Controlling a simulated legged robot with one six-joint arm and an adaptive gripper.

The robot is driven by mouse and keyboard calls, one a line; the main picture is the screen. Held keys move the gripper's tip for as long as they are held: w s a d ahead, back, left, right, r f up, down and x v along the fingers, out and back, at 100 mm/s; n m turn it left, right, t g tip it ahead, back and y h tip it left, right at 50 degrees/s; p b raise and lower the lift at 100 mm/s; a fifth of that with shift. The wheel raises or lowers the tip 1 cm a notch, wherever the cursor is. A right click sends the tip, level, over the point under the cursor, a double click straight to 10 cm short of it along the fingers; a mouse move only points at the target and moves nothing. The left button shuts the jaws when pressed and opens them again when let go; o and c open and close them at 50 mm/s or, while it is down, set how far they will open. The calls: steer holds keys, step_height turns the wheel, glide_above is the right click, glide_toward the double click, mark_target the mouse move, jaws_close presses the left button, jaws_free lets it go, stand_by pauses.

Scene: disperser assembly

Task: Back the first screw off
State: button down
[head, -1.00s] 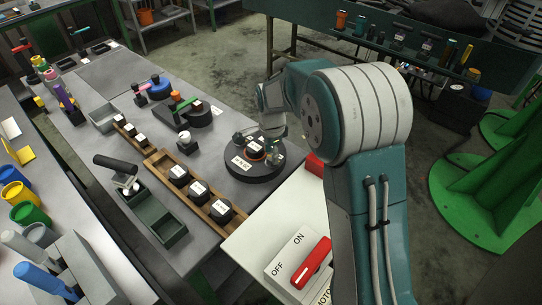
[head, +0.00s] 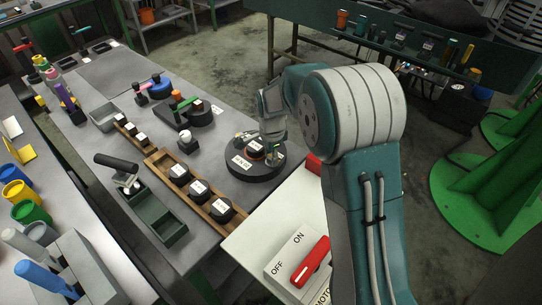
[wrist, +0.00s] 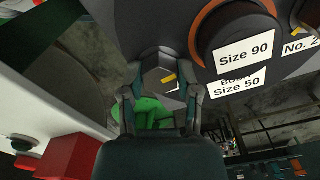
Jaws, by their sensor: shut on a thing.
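The round dark disperser base (head: 240,172) with white labels stands on the grey table near its right edge. My gripper (head: 273,143) is at the base's far right side, partly hiding it. In the wrist view, my gripper (wrist: 160,92) is shut on a small grey piece with a yellow mark, likely the screw (wrist: 157,77), at the edge of the dark base. The screw's thread and how deep it sits are hidden. A dark cylinder labelled Size 90 (wrist: 238,38), inside an orange ring, sits beside the fingers.
A wooden rack (head: 160,163) with several labelled dark cylinders lies left of the base. A green tray (head: 155,215) is further left. A red switch (head: 312,262) on a white panel marked ON and OFF is in front. Green steel legs stand at the right.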

steer(key=n, duration=0.7)
steer(key=shift+w+d+r, duration=0.15)
steer(key=shift+w, duration=0.1)
steer(key=n, duration=0.3)
steer(key=shift+n, duration=2.2)
steer(key=c, duration=0.6)
jaws_free()
